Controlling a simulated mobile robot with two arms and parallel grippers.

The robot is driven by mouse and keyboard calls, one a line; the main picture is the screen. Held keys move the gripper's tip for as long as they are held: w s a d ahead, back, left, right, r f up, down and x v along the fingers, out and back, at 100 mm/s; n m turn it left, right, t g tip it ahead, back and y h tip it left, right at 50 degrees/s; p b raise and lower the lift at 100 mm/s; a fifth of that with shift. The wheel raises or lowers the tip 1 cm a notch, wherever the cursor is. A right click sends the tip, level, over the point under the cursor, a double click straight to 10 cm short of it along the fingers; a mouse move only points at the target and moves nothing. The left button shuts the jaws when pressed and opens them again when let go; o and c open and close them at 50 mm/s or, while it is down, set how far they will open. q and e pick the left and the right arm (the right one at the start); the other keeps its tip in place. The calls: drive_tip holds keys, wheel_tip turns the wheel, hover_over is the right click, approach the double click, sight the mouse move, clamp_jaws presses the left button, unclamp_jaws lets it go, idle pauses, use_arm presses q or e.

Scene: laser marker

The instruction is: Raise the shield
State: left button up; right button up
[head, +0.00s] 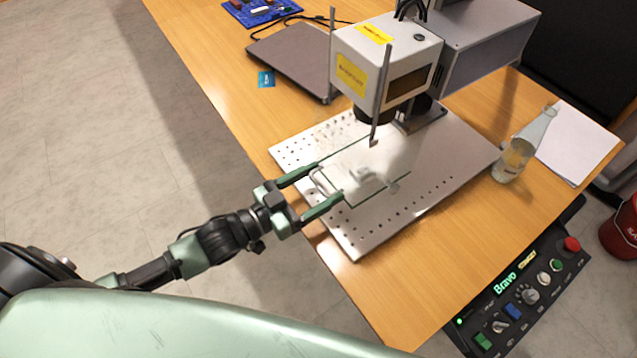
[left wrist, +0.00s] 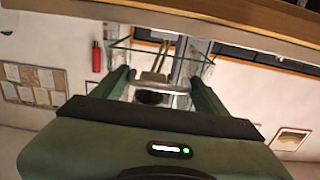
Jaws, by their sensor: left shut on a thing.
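The shield (head: 347,162) is a clear pane with thin green edges, in front of the laser marker's head (head: 385,65) and over the perforated base plate (head: 365,232). My left gripper (head: 329,180) is at the pane's near edge and is shut on the shield, with one finger on each side of a pale handle-like part. In the left wrist view, the pane (left wrist: 128,50) spans beyond the two green fingers. A small pale object shows through the pane in the head view; its shape is unclear. My right gripper is not in view.
A glass bottle (head: 524,146) and white paper (head: 580,141) are right of the plate. A control box (head: 525,288) hangs at the table's front right edge. Bare wood lies around the plate.

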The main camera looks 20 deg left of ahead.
use_arm(q)
wheel_tip(320, 180, up, 15)
drive_tip(key=p, duration=1.4)
drive_tip(key=shift+w+a+r, duration=0.1)
drive_tip(key=shift+a+r, duration=0.05)
drive_tip(key=o, duration=1.8)
drive_tip(key=shift+f, duration=0.2)
drive_tip(key=b, duration=0.1)
approach(334, 127)
drive_tip(key=shift+s+a, duration=0.4)
drive_tip(key=shift+s, duration=0.2)
